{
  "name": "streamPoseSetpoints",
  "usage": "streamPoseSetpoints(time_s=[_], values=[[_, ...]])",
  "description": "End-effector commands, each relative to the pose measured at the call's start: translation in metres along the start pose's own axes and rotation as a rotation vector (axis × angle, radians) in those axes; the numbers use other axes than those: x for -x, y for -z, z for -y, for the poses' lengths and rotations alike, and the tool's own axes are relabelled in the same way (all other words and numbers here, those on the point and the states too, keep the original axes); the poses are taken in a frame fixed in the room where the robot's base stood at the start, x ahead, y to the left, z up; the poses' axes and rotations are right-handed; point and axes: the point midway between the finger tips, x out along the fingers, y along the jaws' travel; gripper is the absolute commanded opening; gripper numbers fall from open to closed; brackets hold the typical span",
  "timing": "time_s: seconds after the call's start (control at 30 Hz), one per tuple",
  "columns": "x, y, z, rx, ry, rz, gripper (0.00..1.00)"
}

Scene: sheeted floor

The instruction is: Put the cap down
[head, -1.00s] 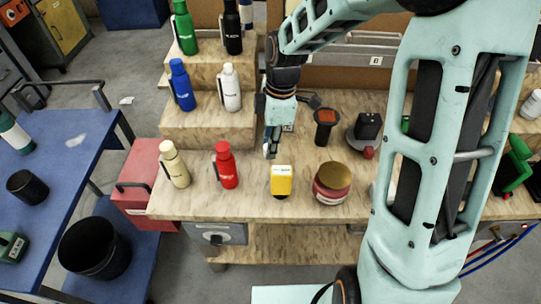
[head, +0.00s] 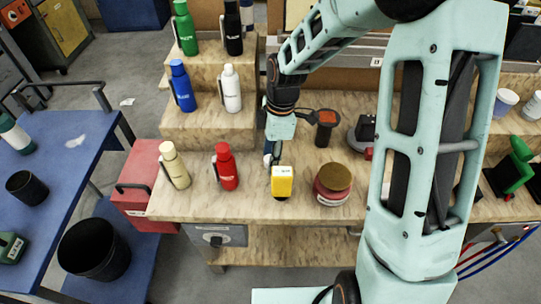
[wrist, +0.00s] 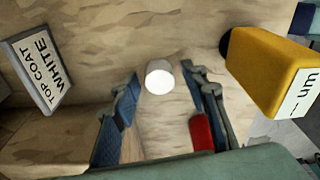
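A small white cylinder, apparently the cap (wrist: 159,77), is in the wrist view between my fingertips. Its round end faces the camera, with wood surface around it. My gripper (wrist: 163,82) is open, with a visible gap between each blue-padded finger and the cap. In the head view my gripper (head: 270,158) points down low over the wooden bench, just left of and behind the yellow block. The cap cannot be made out there. Whether the cap touches the bench is hard to tell.
The yellow block (head: 282,182) is close on the right, and a red jar (head: 332,184) stands beyond it. A red bottle (head: 225,166) and a cream bottle (head: 174,165) stand to the left.

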Motion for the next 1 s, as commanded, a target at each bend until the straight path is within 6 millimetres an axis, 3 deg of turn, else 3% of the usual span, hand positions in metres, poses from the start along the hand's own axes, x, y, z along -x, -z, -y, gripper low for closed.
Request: streamPoseSetpoints(time_s=[0.3, 0.7, 1.0], values=[[0.009, 0.0, -0.001, -0.001, -0.003, 0.0, 0.4], [0.091, 0.0, -0.001, -0.001, -0.005, 0.001, 0.4], [0.122, 0.0, 0.0, -0.001, -0.001, 0.001, 0.4]])
